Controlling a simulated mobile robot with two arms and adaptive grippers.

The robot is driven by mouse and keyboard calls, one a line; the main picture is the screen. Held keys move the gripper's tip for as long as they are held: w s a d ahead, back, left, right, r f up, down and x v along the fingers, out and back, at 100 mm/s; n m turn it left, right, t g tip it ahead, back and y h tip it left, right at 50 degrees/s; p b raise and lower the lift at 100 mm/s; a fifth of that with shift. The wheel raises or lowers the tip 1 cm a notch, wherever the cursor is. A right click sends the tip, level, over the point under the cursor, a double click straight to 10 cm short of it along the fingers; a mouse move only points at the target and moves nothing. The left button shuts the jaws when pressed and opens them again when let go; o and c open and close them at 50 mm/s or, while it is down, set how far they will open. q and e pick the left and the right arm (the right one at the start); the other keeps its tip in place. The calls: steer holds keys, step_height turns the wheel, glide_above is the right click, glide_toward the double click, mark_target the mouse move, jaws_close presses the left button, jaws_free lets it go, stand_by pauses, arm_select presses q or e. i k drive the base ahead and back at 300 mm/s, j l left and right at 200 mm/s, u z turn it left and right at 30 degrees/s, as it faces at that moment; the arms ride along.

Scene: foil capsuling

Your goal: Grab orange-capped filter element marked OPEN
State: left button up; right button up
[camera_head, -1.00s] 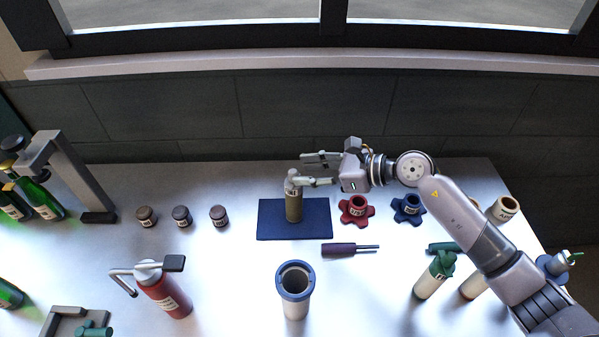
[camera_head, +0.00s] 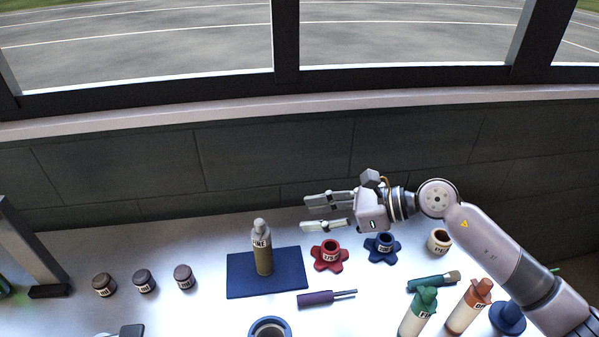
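The orange-capped filter element (camera_head: 465,313) stands at the lower right, a pale cylinder. Its dark label is partly legible, starting with "O"; I cannot read the full word. A green-capped element (camera_head: 415,318) stands just left of it. My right gripper (camera_head: 305,213) is open and empty, its fingers pointing left. It is well up and left of the orange cap, above the back of the table. My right forearm passes behind and right of the orange-capped element in the picture. My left gripper is not in view.
A grey-capped bottle (camera_head: 264,256) stands on a blue mat (camera_head: 288,281). Red (camera_head: 329,262) and blue (camera_head: 381,254) star-shaped holders sit right of it. A purple-handled tool (camera_head: 316,299), a green-handled brush (camera_head: 425,284) and a blue-topped object (camera_head: 508,317) lie or stand nearby.

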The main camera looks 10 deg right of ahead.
mark_target(477, 296)
steer(key=k+l, duration=0.1)
steer(key=l, duration=0.3)
steer(key=k+l, duration=0.1)
steer(key=l, duration=0.3)
steer(key=k+l, duration=0.15)
steer(key=l, duration=0.2)
steer(key=k+l, duration=0.1)
steer(key=l, duration=0.3)
steer(key=k+l, duration=0.1)
steer(key=l, duration=0.3)
steer(key=k+l, duration=0.1)
steer(key=l, duration=0.3)
steer(key=k+l, duration=0.1)
steer(key=l, duration=0.3)
